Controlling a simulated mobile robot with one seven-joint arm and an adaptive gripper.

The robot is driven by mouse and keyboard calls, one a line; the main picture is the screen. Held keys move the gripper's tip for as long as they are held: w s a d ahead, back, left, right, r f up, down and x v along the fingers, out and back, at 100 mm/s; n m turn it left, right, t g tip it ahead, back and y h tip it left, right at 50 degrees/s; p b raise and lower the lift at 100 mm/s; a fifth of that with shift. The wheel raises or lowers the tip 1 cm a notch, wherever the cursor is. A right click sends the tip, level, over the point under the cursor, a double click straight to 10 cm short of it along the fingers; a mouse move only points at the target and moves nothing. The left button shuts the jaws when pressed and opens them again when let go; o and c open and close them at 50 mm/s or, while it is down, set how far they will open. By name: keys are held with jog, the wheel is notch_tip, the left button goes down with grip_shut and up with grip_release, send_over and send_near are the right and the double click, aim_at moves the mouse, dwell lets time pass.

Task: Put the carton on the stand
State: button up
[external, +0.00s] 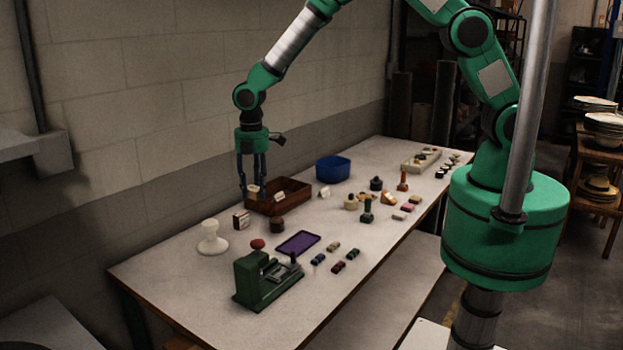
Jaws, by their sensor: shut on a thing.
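My gripper (252,182) points down above the left part of the brown tray and is shut on a small pale beige carton (253,191). The carton is partly hidden by the fingers, and its details are too small to tell. The stand, a white pedestal with a round base and a round top (212,238), is upright on the table to the left of and nearer than my gripper. Its top looks empty.
A small dark-red and white box (241,220) stands between the stand and the brown tray (293,188). A green press (266,281), a purple pad (297,243), a blue bin (333,168) and several stamps and blocks share the table. The table's near-left corner is clear.

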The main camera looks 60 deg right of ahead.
notch_tip(320, 180, down, 5)
jog(key=shift+d, duration=0.15)
jog(key=shift+w, duration=0.1)
dwell(0.4)
jog(key=p, duration=0.2)
send_over(211, 222)
jog(key=shift+f, duration=0.75)
jog(key=shift+f+p, duration=0.35)
jog(key=shift+f, duration=1.4)
jog(key=shift+f, duration=0.15)
jog(key=o, duration=0.9)
